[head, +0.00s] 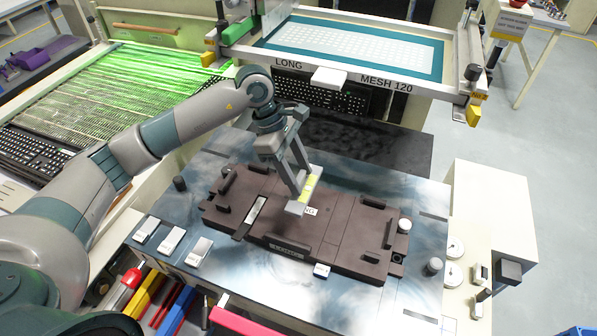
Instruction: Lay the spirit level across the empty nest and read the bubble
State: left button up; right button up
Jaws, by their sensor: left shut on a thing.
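The empty nest (330,235) is a dark brown plate with raised blocks along its edges, lying on the blue-grey metal table. My left gripper (302,194) reaches in over the middle of the nest, pointing down. It is shut on the spirit level (311,186), a short pale bar with a yellow-green strip along it. The level is over the middle of the nest, with its length running front to back. I cannot tell whether it touches the nest. The bubble is too small to make out. My right gripper is not in view.
A framed screen (447,55) marked "LONG" and "MESH 120" stands behind the table. Several pale blocks (172,240) line the table's left front edge. Round gauges (455,247) sit at the right. Coloured-handled tools lie below the front edge. A green-lit rack (120,85) stands at the left.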

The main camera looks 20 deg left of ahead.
pick_arm(q)
jog(key=shift+f+b, duration=0.4)
jog(key=shift+f, duration=1.4)
jog(key=shift+f+b, duration=0.35)
jog(key=shift+f, duration=0.1)
jog(key=shift+f+b, duration=1.2)
jog(key=shift+b, duration=0.35)
jog(key=shift+f+b, duration=0.35)
jog(key=shift+b, duration=0.1)
jog(key=o, duration=1.5)
jog(key=shift+c, duration=0.2)
jog(key=shift+r, duration=0.15)
jog(key=shift+r+p, duration=1)
jog(key=shift+r, duration=2.4)
